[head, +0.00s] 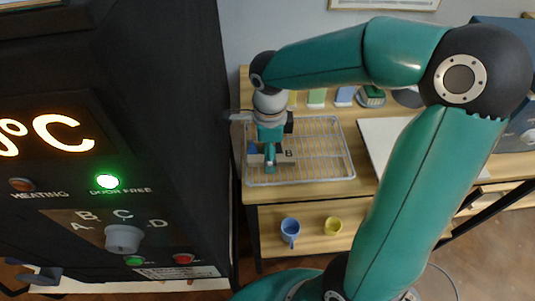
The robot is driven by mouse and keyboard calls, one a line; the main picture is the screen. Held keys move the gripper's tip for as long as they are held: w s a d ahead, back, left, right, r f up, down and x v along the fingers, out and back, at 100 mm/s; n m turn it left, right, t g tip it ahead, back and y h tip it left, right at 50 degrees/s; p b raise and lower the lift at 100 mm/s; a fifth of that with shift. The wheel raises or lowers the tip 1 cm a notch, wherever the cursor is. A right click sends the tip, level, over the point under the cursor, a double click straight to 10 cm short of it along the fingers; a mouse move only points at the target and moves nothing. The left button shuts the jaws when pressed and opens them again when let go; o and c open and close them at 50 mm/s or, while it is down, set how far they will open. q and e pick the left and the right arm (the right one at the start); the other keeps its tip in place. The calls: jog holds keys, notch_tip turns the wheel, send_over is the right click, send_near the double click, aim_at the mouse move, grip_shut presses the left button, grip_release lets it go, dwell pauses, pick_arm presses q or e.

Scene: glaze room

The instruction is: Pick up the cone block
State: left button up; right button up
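A pale block marked with the letter B (287,156) lies on the wire rack (330,150) on the wooden table. It looks like the cone block, but the picture is too small to be sure. My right gripper (270,163) points down over the rack, right at the block and covering its middle. The fingers appear nearly edge-on, so I cannot tell whether they are open or shut on the block. A small blue piece (252,148) shows just left of the gripper. My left gripper is not in view.
A large black kiln-like cabinet (120,160) with a lit display and a green "DOOR FREE" lamp fills the left side. A pale board (380,140) lies right of the rack.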

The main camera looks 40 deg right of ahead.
jog(key=c, duration=1.3)
